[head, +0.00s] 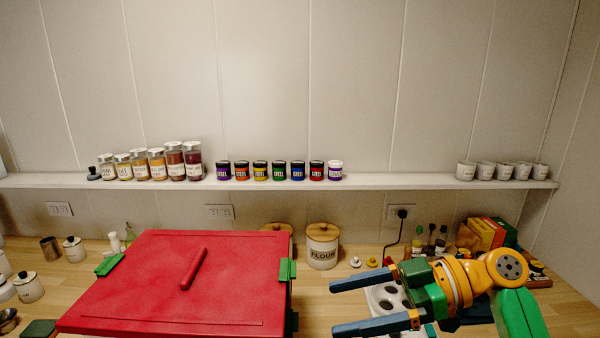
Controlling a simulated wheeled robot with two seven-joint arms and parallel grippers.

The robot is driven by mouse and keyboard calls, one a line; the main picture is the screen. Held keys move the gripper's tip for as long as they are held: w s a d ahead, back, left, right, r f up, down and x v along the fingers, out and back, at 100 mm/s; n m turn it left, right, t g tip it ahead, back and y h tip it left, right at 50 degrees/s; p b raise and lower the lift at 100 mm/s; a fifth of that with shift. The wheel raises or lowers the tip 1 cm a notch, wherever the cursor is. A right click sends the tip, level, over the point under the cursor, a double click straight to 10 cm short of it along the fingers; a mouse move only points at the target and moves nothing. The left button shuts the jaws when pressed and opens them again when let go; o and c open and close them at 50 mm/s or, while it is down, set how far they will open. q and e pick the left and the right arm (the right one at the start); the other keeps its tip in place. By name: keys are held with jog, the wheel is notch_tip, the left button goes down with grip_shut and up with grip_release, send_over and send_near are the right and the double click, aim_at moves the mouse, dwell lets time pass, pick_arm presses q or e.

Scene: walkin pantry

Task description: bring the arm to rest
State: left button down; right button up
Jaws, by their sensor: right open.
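My right gripper (334,308) reaches in from the right, low in the view, with its two blue-grey fingers pointing left. The fingers are spread apart with nothing between them. Its orange and green wrist (455,285) hangs in front of the counter's right part and hides some of what stands there. The fingertips show just right of a red lidded box (140,280), apart from it in the picture. My left gripper is not in view.
The red box has green clips (287,270). A flour canister (322,248) stands behind the gripper. A white tray with holes (376,293) lies partly behind the fingers. A wall shelf (400,182) holds several jars and white cups. Boxes (482,233) and bottles stand back right.

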jog(key=s+f+m+t+h, duration=0.1)
jog(key=s+f+m+h, duration=0.2)
jog(key=f, duration=0.9)
jog(key=s+f+m+t+h, duration=0.15)
jog(key=f+m+h, duration=0.25)
jog(key=f, duration=0.8)
jog(key=s+d+f+m+h, duration=0.3)
jog(key=s+d+m+h, duration=0.15)
jog(key=s, duration=0.25)
jog(key=s+d+f+m+h, duration=0.3)
jog(key=s+d+f, duration=0.1)
jog(key=s+d, duration=0.15)
notch_tip(320, 180, down, 20)
jog(key=s+b, duration=0.1)
jog(key=b, duration=0.4)
pick_arm(q)
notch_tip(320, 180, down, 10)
jog(key=b, duration=0.5)
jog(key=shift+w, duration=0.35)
pick_arm(e)
jog(key=s+d+f+g, duration=0.1)
jog(key=s+f+g, duration=0.1)
jog(key=s+f, duration=1.1)
notch_tip(320, 180, down, 4)
jog(key=shift+s+d+r, duration=0.1)
jog(key=shift+s+d, duration=0.1)
jog(key=shift+d, duration=0.1)
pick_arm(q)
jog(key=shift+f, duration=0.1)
